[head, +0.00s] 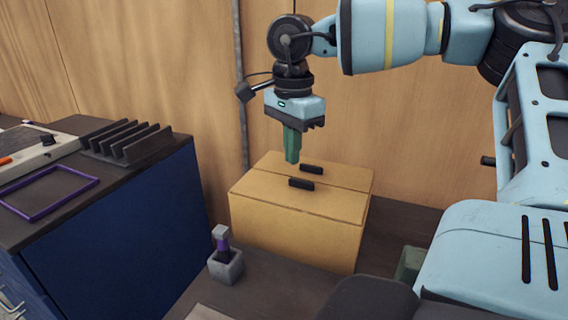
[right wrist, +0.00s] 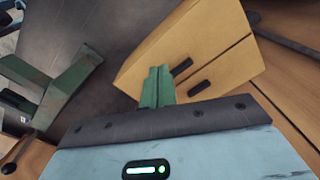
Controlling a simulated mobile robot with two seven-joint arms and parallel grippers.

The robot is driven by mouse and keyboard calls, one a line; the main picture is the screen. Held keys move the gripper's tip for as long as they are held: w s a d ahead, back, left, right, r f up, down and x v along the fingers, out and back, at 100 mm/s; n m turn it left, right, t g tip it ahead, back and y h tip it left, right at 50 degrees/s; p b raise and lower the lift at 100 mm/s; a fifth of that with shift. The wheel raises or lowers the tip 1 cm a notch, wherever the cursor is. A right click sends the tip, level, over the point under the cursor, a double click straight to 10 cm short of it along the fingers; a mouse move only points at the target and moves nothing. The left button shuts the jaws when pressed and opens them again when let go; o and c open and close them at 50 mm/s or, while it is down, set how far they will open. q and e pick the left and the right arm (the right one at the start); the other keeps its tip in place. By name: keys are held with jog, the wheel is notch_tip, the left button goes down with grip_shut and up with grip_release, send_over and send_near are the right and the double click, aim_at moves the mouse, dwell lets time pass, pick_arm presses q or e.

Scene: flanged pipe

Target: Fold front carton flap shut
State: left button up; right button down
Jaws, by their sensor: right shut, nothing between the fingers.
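The tan carton (head: 300,232) stands on the dark surface in the middle of the head view. Its front flap (head: 325,200) and back flap (head: 340,176) both lie flat or nearly flat, with a thin seam between them. Each carries a small black handle. My right gripper (head: 291,160) is shut and empty, pointing down at the carton's top near its left side. In the right wrist view its green fingertips (right wrist: 157,75) overlap the carton (right wrist: 185,45); I cannot tell if they touch.
A grey holder (head: 226,266) with a purple-banded tool stands close to the carton's front left. A blue cabinet (head: 120,220) at the left bears a black rack (head: 125,143) and a purple frame (head: 48,193). A wooden wall (head: 420,130) rises behind the carton.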

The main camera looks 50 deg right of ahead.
notch_tip(320, 180, up, 4)
jog(key=shift+f+p, duration=0.2)
jog(key=shift+p, duration=0.3)
jog(key=shift+f, duration=0.1)
dwell(0.4)
